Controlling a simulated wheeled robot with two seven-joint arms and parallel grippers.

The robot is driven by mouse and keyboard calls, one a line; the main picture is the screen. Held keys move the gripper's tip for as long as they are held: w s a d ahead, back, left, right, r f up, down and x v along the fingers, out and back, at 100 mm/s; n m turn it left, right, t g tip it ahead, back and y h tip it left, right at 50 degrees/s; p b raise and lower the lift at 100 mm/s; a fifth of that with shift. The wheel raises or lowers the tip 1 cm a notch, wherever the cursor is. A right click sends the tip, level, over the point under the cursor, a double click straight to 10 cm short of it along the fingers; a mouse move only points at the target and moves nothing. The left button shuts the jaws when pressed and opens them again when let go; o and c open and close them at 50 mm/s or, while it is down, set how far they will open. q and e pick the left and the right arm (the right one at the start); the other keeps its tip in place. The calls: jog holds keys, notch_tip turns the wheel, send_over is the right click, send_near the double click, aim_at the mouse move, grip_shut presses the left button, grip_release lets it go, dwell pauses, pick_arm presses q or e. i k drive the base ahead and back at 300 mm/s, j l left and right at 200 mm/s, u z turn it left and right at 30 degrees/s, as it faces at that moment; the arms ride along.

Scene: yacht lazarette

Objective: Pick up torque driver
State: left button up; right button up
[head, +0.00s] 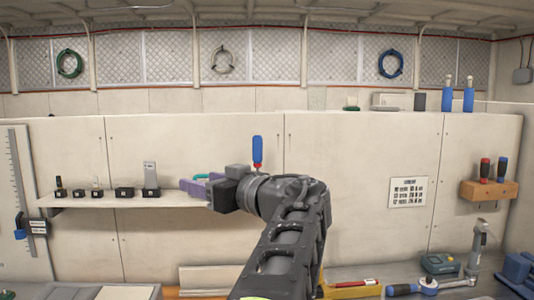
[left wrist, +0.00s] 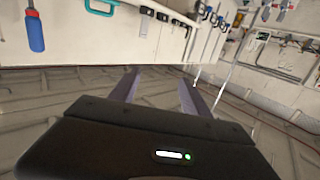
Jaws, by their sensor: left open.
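A driver with a blue handle and a red lower part (head: 257,152) stands upright just above and behind my left gripper's wrist in the head view; its lower end is hidden. A blue-handled driver also shows at the upper left of the left wrist view (left wrist: 35,32), outside the jaws. I cannot tell for certain that it is the torque driver. My left gripper (head: 194,189) points left in front of the shelf. Its two fingers are apart with nothing between them in the left wrist view (left wrist: 158,88). My right gripper is not in view.
The wall shelf (head: 130,200) holds several small black blocks (head: 124,192) and a teal-handled item (left wrist: 100,8). A blue-handled wrench (head: 425,287) and a teal device (head: 440,264) lie on the bench.

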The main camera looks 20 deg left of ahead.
aim_at(257, 140)
jog(key=i, duration=1.15)
